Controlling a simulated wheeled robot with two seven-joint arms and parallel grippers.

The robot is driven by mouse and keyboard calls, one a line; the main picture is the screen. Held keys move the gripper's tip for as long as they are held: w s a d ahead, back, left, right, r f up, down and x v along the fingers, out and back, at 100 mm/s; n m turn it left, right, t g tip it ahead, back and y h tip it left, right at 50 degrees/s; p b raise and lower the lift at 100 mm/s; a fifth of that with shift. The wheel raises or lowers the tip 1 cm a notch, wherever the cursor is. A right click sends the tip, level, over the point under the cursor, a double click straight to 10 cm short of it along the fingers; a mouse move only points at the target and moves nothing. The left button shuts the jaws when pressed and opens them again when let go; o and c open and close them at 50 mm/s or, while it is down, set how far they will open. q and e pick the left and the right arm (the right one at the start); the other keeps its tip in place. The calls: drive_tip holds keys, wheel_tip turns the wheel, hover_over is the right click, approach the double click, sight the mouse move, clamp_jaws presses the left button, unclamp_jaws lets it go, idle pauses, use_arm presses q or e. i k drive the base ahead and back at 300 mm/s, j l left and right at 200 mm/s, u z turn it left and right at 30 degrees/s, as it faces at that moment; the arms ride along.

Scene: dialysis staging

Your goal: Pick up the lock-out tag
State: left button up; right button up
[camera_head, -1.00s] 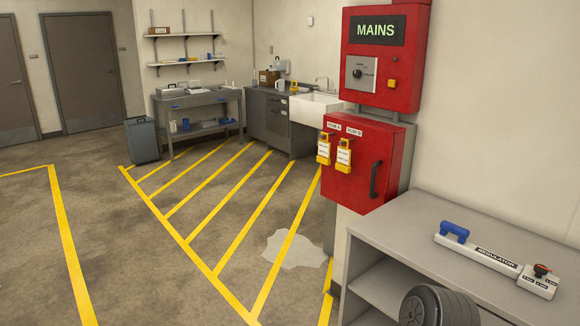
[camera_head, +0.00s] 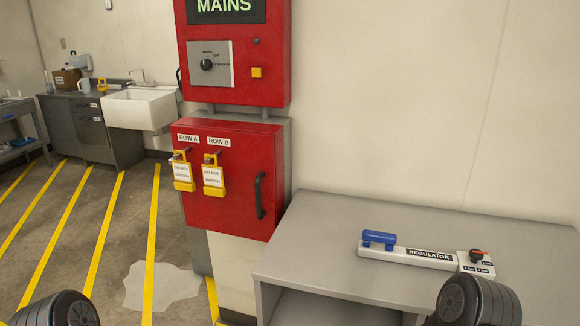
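Two yellow lock-out tags with white printed labels hang side by side on the front of the red lower box (camera_head: 232,205). The left tag (camera_head: 183,175) hangs under the ROW A sign and the right tag (camera_head: 213,177) under the ROW B sign. The print on the tags is too small to read surely. Neither of my grippers is in view. Only dark rounded parts of my arms show at the bottom left and bottom right edges, well apart from the tags.
The red MAINS panel (camera_head: 268,52) with a dial and yellow button is above the box. A grey bench (camera_head: 325,235) at right bears a white REGULATOR bar (camera_head: 410,252) with a blue handle. A white sink (camera_head: 140,108) stands behind. A pale puddle (camera_head: 160,287) lies on the striped floor.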

sight(213, 175)
drive_tip(key=i+j+z, duration=0.3)
drive_tip(key=j+z, duration=0.35)
drive_tip(key=i+j+z, duration=0.3)
drive_tip(key=j, duration=0.15)
drive_tip(key=j+z, duration=0.35)
drive_tip(key=k+j, duration=0.05)
